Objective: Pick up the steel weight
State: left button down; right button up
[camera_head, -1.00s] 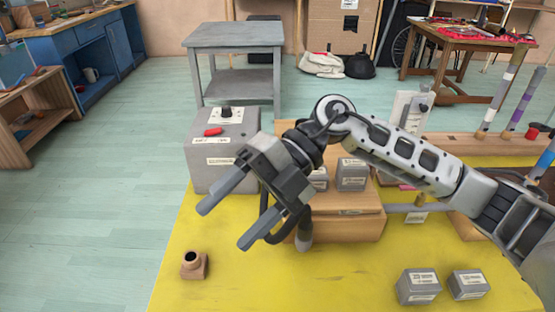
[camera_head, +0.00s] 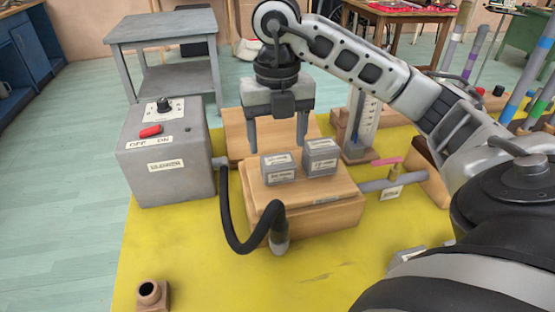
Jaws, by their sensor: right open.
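Two grey labelled blocks, a left one (camera_head: 279,169) and a right one (camera_head: 320,158), sit side by side on a wooden box (camera_head: 318,215). Their labels are too small to read, so I cannot tell which is the steel weight. My right gripper (camera_head: 277,146) points down with its two fingers spread and empty. Its fingertips appear just behind and above the blocks; the exact gap is unclear. Another grey block (camera_head: 404,257) shows partly at the lower right, mostly hidden by my right arm. My left gripper is not in view.
A grey switch box (camera_head: 165,160) with a red switch stands left of the wooden box. A black hose (camera_head: 228,225) loops in front of it. A small brown socket piece (camera_head: 150,293) is at the lower left. The yellow tabletop (camera_head: 225,285) in front is clear.

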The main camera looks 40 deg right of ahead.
aim_at(278, 160)
jog(key=f, duration=0.6)
jog(key=shift+w+d+f+b, duration=0.1)
jog(key=shift+d+f+b, duration=0.15)
jog(key=shift+f+b, duration=0.1)
jog(key=shift+r, duration=0.1)
jog(key=c, duration=1)
